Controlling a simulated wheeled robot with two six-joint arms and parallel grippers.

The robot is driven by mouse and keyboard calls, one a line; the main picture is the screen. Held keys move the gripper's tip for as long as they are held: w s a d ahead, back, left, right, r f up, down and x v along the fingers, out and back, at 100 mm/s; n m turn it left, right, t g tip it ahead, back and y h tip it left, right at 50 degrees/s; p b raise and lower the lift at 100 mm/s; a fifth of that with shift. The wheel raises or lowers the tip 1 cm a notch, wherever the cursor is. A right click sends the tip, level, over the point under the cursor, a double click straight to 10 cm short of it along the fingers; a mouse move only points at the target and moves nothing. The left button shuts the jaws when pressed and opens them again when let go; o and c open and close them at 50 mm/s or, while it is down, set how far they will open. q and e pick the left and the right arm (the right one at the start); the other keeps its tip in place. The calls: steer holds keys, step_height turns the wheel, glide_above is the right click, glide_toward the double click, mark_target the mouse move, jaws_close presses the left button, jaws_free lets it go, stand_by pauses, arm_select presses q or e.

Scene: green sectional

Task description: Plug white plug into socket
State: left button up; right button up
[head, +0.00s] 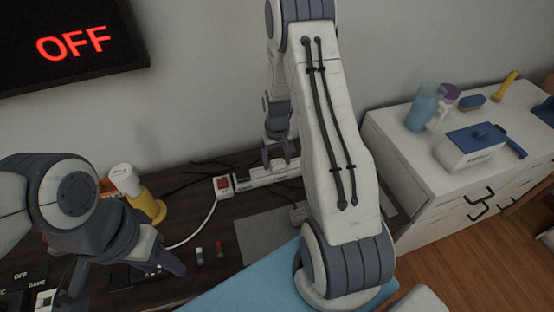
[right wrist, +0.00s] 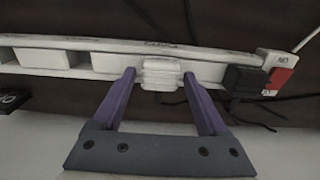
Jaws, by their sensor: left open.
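In the right wrist view a white plug (right wrist: 162,74) sits at the white power strip (right wrist: 75,44), partly in front of its face. Whether it is fully seated cannot be told. My right gripper (right wrist: 160,76) has its two purple fingers on either side of the plug, with a narrow gap showing at the left finger. In the head view my right gripper (head: 280,152) is over the power strip (head: 275,172), and the plug cannot be made out there. My left gripper (head: 122,275) is open and empty at the lower left, over the dark desk.
A black plug (right wrist: 244,79) sits beside the red switch (right wrist: 279,79) at the strip's end. A white cable (head: 205,222) and dark cables lie on the desk. A yellow and white object (head: 147,207) stands near my left arm. A screen (head: 70,42) reads OFF.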

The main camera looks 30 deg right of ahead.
mark_target(277, 162)
steer(key=shift+r, duration=0.1)
step_height(277, 162, up, 10)
steer(key=shift+r+b, duration=0.15)
steer(key=shift+b, duration=0.2)
stand_by(0.3)
stand_by(0.4)
